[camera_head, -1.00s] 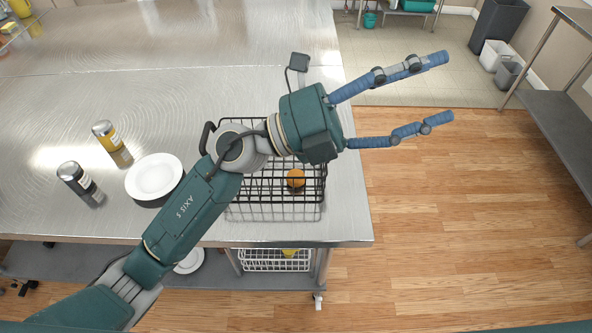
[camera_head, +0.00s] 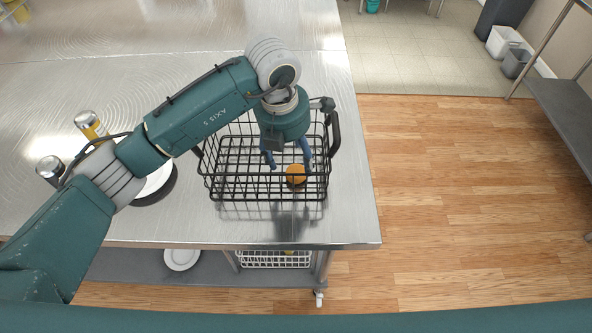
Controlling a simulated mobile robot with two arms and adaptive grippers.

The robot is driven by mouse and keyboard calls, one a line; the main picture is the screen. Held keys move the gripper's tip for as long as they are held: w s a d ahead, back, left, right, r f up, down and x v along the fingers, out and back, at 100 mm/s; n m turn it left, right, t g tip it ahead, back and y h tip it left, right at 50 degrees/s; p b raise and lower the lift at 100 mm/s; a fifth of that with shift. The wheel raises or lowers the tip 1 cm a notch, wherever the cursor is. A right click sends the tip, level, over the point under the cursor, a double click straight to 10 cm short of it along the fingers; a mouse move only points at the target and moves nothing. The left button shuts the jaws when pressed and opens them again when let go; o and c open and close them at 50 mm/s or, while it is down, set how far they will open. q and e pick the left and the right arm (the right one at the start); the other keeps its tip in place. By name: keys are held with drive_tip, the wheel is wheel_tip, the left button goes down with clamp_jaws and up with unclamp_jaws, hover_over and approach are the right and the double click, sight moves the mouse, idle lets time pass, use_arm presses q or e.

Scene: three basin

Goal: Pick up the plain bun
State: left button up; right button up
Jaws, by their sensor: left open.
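The plain bun (camera_head: 296,173) is a small round orange-brown thing inside the black wire basket (camera_head: 225,187), near its front right. The basket stands on the steel table near its right edge. My left gripper (camera_head: 290,166) points down into the basket with its blue fingers apart, open. The fingertips are just behind and above the bun in the picture; I cannot tell whether they touch it. My right gripper is not in view.
A white basket (camera_head: 270,259) and another plate (camera_head: 182,259) are on the lower shelf.

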sight(296, 169)
use_arm(q)
drive_tip(key=shift+w+f, duration=0.15)
drive_tip(key=shift+f, duration=0.2)
drive_tip(key=shift+f+p, duration=0.25)
drive_tip(key=shift+p, duration=0.05)
drive_tip(key=f, duration=0.1)
drive_tip(key=f+p, duration=0.1)
drive_tip(key=f, duration=0.1)
drive_tip(key=f+p, duration=0.1)
drive_tip(key=shift+w+d+f, duration=0.15)
drive_tip(key=shift+w+d, duration=0.15)
drive_tip(key=shift+w+f, duration=0.1)
drive_tip(key=shift+f, duration=0.15)
drive_tip(key=c, duration=1.2)
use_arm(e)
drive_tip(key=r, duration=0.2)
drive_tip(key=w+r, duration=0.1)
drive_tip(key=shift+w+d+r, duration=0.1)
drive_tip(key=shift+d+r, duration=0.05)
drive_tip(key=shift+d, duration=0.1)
